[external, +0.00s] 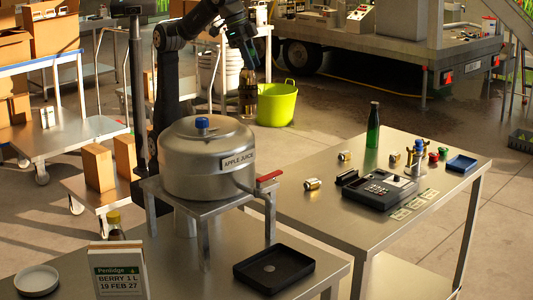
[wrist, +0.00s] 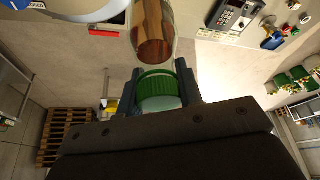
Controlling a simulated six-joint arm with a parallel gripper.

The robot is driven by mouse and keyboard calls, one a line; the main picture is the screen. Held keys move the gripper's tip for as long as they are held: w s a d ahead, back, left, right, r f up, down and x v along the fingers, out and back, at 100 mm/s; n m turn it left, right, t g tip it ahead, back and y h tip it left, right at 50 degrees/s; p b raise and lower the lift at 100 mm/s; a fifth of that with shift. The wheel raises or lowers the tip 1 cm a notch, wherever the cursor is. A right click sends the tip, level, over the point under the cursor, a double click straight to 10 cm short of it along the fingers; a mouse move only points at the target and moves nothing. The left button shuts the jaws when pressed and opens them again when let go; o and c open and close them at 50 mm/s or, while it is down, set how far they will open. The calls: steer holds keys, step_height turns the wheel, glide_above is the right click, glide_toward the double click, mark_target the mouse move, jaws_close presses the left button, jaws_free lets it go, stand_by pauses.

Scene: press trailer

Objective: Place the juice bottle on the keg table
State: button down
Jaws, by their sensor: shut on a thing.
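My gripper (external: 249,64) is raised behind and right of the steel keg (external: 190,165) marked "APPLE JUICE". It is shut on the juice bottle (external: 249,97), which hangs upright in the air with brownish contents. In the wrist view the bottle's green cap (wrist: 160,90) sits between the two fingers, and its amber body (wrist: 153,30) extends beyond. The keg stands on a small metal stand (external: 218,209) on the steel keg table (external: 195,275). The keg's red tap handle (external: 269,176) faces right.
On the keg table are a black tray (external: 274,270), a "BERRY 1 L" card (external: 118,272), a yellow-capped bottle (external: 113,220) and a white dish (external: 37,280). The right table holds a green bottle (external: 373,128) and a card terminal (external: 380,189). A lime tub (external: 277,105) stands on the floor.

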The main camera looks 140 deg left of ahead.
steer(key=s+d+r+m+h, duration=0.1)
steer(key=s+d+r, duration=0.1)
steer(key=d, duration=0.7)
steer(key=s+d+r+m, duration=0.1)
steer(key=d+r+m, duration=0.15)
steer(key=d, duration=0.65)
steer(key=s+d+f+m+h, duration=0.15)
steer(key=d+f, duration=0.25)
steer(key=d, duration=0.8)
steer(key=s+d+f+m+h, duration=0.1)
steer(key=s+d+f+m, duration=0.2)
steer(key=d+f, duration=0.55)
steer(key=s+d+f+m+h, duration=0.1)
steer(key=s+d+f+m, duration=0.3)
steer(key=d+f, duration=0.45)
steer(key=s+d+f+m+h, duration=0.1)
steer(key=s+d+f+m, duration=0.2)
steer(key=d+f, duration=0.6)
steer(key=w+a+f, duration=0.1)
steer(key=w+f, duration=0.9)
steer(key=w, duration=0.1)
steer(key=shift+f+g, duration=0.2)
steer(key=shift+g, duration=0.2)
steer(key=shift+w+f, duration=0.1)
steer(key=c, duration=1)
jaws_free()
steer(key=shift+f, duration=0.1)
